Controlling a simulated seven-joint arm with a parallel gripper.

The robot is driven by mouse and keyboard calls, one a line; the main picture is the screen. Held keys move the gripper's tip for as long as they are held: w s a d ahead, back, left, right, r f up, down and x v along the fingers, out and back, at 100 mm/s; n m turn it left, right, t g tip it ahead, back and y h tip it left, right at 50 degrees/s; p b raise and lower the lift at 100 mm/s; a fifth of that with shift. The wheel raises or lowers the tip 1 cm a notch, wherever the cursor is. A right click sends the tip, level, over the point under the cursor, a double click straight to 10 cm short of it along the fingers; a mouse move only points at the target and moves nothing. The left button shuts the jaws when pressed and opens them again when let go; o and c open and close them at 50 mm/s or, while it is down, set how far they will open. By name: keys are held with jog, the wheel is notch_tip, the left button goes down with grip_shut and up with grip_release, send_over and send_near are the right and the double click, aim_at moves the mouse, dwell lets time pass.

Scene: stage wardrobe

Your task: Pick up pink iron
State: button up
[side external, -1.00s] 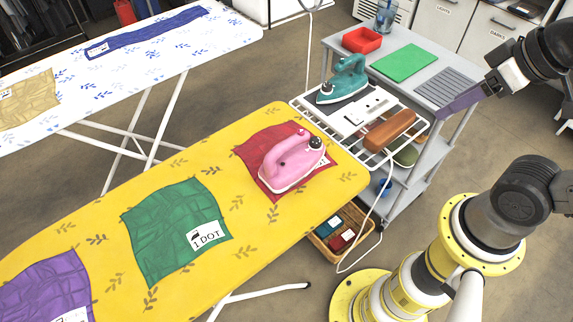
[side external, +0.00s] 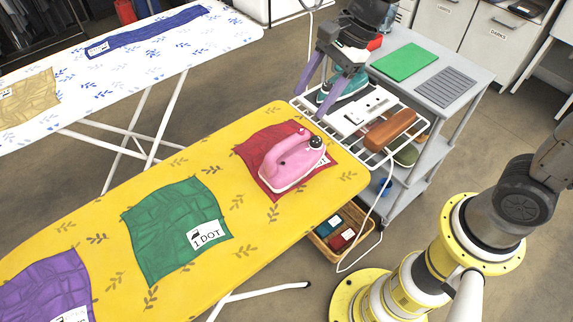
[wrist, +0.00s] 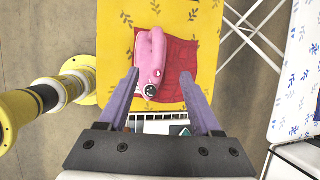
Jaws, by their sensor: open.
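The pink iron (side external: 292,163) rests on a red cloth (side external: 256,147) near the right end of the yellow ironing board (side external: 268,213). In the wrist view the pink iron (wrist: 151,62) lies beyond my fingertips, nearer the left finger. My gripper (side external: 325,92) has purple fingers spread apart with nothing between them. It is above the white wire rack, behind and to the right of the pink iron, apart from it. In the wrist view my gripper (wrist: 159,78) also shows open. A teal iron (side external: 340,91) on the rack is partly hidden by my gripper.
The white wire rack (side external: 355,145) also bears a brown rounded block (side external: 390,130). A grey cart (side external: 440,62) beside it carries a green mat (side external: 405,62). A white cable (side external: 376,200) hangs from the rack. Green (side external: 165,235) and purple (side external: 45,285) cloths lie farther along the board.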

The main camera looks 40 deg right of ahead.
aim_at(287, 141)
jog(key=x, duration=0.8)
jog(key=shift+s, duration=0.2)
jog(key=shift+x, duration=3.2)
jog(key=shift+d, duration=0.15)
grip_shut()
jog(key=shift+w+r, duration=0.1)
